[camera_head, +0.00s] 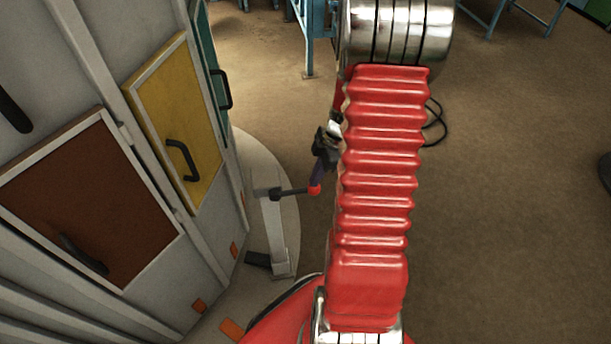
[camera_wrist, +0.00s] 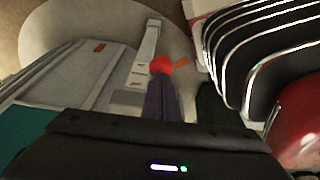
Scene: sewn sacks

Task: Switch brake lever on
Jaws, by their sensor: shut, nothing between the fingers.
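The brake lever (camera_head: 292,191) is a dark bar with a red ball knob (camera_head: 314,190) at its end. It sticks out to the right, about level, from the top of a pale post (camera_head: 272,237). My gripper (camera_head: 316,181) points down at the knob, with its dark purple fingers together. In the wrist view, the fingertips (camera_wrist: 160,80) meet the near edge of the red knob (camera_wrist: 161,65) in the picture. The knob is not between the fingers. I cannot tell whether they touch it. The lever bar is mostly hidden in that view.
A grey cabinet wall with a yellow door (camera_head: 180,125) and a brown door (camera_head: 88,200) stands left of the post. The post stands on a pale round base (camera_head: 270,165). Blue metal frames (camera_head: 310,35) are at the back. The brown floor (camera_head: 510,200) at right is largely clear.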

